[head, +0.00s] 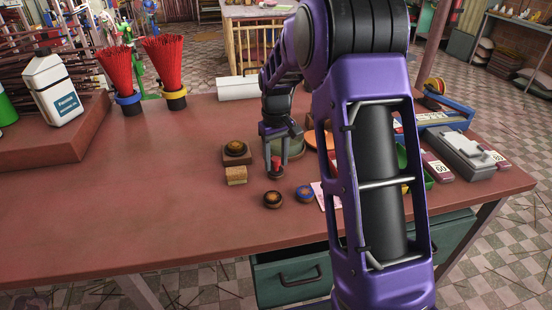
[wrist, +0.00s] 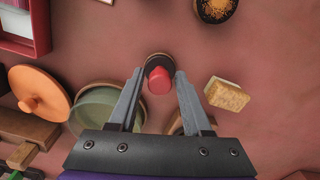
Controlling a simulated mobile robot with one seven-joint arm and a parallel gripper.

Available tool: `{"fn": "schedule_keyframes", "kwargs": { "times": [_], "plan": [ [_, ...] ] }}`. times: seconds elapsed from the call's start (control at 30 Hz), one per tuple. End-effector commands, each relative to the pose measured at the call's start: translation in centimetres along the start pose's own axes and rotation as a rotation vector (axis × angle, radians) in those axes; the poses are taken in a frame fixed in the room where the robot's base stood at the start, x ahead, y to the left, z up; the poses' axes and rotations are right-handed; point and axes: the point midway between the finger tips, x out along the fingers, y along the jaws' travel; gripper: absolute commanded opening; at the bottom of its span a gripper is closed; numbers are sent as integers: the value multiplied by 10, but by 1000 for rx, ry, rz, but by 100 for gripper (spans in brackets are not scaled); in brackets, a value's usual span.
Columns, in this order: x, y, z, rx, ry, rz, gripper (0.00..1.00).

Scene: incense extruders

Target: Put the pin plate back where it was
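Several small round plates lie near my gripper; I cannot tell for certain which is the pin plate. One dark plate with a speckled orange-brown middle (head: 272,199) lies on the table in front of my gripper and shows in the wrist view (wrist: 215,8). A blue-rimmed plate (head: 304,193) lies to its right. A brown-topped round piece (head: 236,147) sits on a square block to the left. My gripper (wrist: 159,75) points down, open, with its fingers either side of a small red-topped piece (wrist: 159,80) on a dark round base. Contact is not clear.
A tan sponge-like block (head: 236,176) stands left of my gripper. A green round tub (wrist: 103,112) and an orange disc (wrist: 40,92) are close on the other side. Red stick bundles (head: 163,62) stand at the back. The table's front left is clear.

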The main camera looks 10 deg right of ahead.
Motion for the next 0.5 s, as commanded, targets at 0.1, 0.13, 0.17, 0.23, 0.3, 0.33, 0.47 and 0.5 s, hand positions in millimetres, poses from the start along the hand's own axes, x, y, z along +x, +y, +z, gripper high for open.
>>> {"fn": "schedule_keyframes", "kwargs": {
  "times": [0.1, 0.13, 0.17, 0.23, 0.3, 0.33, 0.47, 0.5],
  "plan": [
    [0, 0, 0, 0, 0, 0, 63],
    [0, 0, 0, 0, 0, 0, 63],
    [0, 0, 0, 0, 0, 0, 63],
    [0, 0, 0, 0, 1, 0, 63],
    [0, 0, 0, 0, 1, 0, 63],
    [-1, 0, 0, 0, 1, 0, 63],
    [-12, 0, -1, 0, 3, 1, 63],
    [-18, 0, -1, 0, 4, 1, 63]
  ]
}}
